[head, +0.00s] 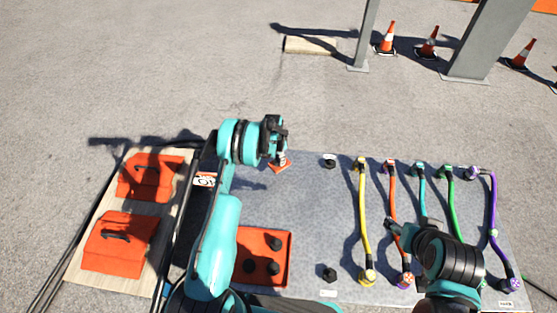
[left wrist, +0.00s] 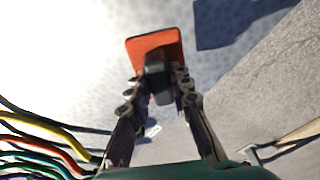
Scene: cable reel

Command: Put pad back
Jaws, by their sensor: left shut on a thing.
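My left gripper (head: 278,146) is shut on a small orange pad (head: 280,164) over the far part of the grey panel (head: 310,210). In the left wrist view the pad (left wrist: 154,45) is a flat orange piece with a dark grip block (left wrist: 157,78) between the fingertips (left wrist: 160,85). The pad appears clear of the panel, though the exact gap is hard to judge. An orange plate (head: 282,240) with black knobs lies at the panel's near left, partly hidden by my left arm. My right gripper (head: 396,228) is beside the cables, and its fingers are too small to read.
Yellow (head: 362,215), orange (head: 393,190), teal, green and purple cables run along the panel's right side. Black knobs (head: 329,162) stand near its middle. Two orange covers with handles (head: 118,243) lie on a wooden board (head: 87,240) at left. Cones (head: 386,38) and posts stand behind.

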